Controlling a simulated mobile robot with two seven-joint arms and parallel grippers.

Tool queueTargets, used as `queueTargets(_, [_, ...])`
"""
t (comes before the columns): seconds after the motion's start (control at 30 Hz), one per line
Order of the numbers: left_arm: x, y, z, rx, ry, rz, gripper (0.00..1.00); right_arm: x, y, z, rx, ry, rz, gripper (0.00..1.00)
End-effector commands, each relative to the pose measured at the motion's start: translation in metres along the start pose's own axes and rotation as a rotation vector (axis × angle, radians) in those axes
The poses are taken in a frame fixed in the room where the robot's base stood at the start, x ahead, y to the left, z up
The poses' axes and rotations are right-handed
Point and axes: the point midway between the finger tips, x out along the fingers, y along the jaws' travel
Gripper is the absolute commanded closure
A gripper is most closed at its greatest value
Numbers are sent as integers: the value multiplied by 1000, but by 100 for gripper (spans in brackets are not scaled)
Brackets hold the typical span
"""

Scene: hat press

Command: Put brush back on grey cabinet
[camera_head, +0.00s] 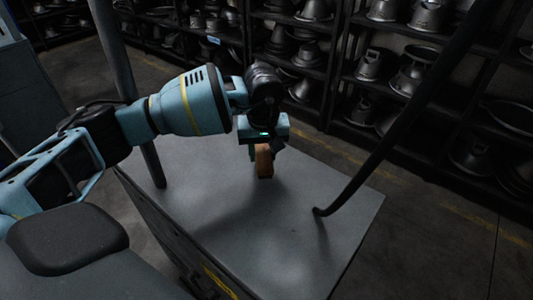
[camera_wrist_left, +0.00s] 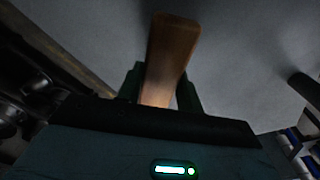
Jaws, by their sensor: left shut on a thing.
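The brush (camera_head: 264,164) shows as a brown wooden piece under my left gripper (camera_head: 263,148) in the head view. In the left wrist view the wooden brush (camera_wrist_left: 170,50) stands out between the two dark fingers of the left gripper (camera_wrist_left: 160,88), which is shut on it. The grey cabinet (camera_head: 300,235) has a flat, bare top below the brush. The brush's lower end is at or just above this top; I cannot tell whether it touches. My right gripper is not in view.
A dark post (camera_head: 150,165) rises at the cabinet's left, and a slanted dark bar (camera_head: 400,110) rises at its right. Shelves (camera_head: 395,90) with several metal hat moulds stand behind. The front and middle of the cabinet top are clear.

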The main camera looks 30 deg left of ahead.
Motion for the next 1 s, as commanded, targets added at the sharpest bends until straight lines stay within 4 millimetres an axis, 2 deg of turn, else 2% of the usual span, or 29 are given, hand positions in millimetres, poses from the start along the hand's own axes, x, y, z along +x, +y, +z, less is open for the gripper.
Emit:
queueTargets(0.2, [5,9,-21,-1,0,1,82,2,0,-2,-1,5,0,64])
queueTargets(0.6, [7,13,-31,-2,0,0,82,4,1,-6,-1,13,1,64])
queueTargets(0.8, [37,12,-25,1,-2,-1,82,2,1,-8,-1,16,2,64])
queueTargets(1.0, [42,12,-25,1,0,0,82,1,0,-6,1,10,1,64])
